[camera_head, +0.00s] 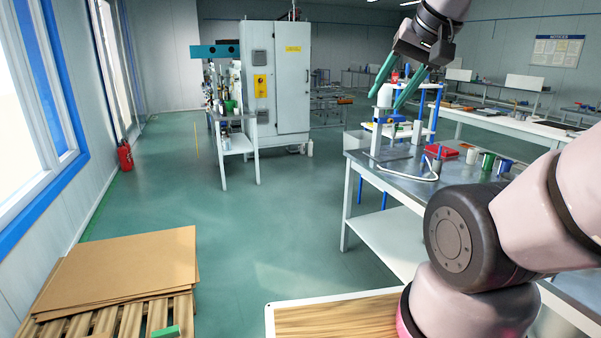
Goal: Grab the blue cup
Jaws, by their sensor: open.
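A small blue cup (505,166) stands at the right end of a group of cups on the metal-topped table (400,175) at the right. It is small in the picture, so its details are hard to tell. My gripper (385,101) is high in the upper right, with two long green fingers spread apart and pointing down to the left. It is open and appears empty. In the picture it is above and to the left of the blue cup, well apart from it. A white bottle (385,95) shows between the fingers, apparently behind them.
A green cup (488,161) and a greyish cup (472,156) stand left of the blue cup. A red box (441,152) and a blue-and-white fixture (389,130) are further left. Cardboard sheets (125,265) lie on a pallet at lower left. The middle floor is clear.

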